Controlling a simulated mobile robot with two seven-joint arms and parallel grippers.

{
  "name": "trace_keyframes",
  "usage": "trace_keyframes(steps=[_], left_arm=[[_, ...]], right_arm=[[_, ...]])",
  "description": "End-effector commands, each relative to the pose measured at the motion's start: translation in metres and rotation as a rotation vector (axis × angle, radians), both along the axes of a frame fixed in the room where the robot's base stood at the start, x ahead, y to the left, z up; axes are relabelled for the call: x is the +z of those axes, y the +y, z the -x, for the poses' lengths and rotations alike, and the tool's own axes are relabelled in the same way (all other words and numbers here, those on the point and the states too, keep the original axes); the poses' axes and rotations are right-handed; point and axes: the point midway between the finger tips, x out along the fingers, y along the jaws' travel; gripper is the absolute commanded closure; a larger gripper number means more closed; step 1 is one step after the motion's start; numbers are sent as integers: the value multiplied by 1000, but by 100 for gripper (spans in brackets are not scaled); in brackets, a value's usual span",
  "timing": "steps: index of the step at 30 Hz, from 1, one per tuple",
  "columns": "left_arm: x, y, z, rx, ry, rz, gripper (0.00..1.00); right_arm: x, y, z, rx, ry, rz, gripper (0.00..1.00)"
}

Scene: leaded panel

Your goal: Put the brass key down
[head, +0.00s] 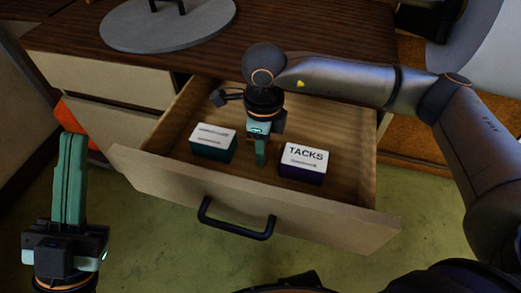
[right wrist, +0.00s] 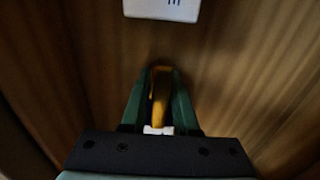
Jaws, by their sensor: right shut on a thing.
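The brass key (right wrist: 161,92) shows in the right wrist view as a yellow-brown piece between the two green fingers of my right gripper (right wrist: 160,80). A small pale patch shows at the base of the fingers. In the head view my right gripper (head: 261,160) points down inside the open drawer (head: 255,193), between two boxes; I cannot make out the key there. I cannot tell whether the key touches the drawer floor. My left gripper (head: 73,140) is at the left, outside the drawer, and its fingers look like one green block from this angle.
A green box with a white top (head: 213,140) stands left of my right gripper; a dark box labelled TACKS (head: 304,160) stands right of it. The drawer's front has a black handle (head: 236,222). A round grey plate (head: 165,22) lies on the cabinet top. Bare floor shows around the boxes.

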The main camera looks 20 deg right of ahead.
Motion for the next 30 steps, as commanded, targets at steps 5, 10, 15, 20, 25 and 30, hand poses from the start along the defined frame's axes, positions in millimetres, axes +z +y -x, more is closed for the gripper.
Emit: trace_keyframes(steps=[5,10,15,20,25,30], left_arm=[[0,-2,1,-8,5,1,100],[-4,-2,1,-10,4,1,100],[-2,-2,1,-10,4,-1,100],[-2,-1,1,-10,4,-2,100],[-1,-1,1,-9,2,-3,100],[9,-2,1,-5,-3,-10,100]], right_arm=[[1,0,0,0,-2,-1,100],[-3,0,0,0,-2,-1,100],[-1,0,0,0,-1,-1,52],[-1,0,0,0,-1,-1,42],[-1,0,0,0,-1,-1,42],[12,0,-1,0,-3,-2,42]])
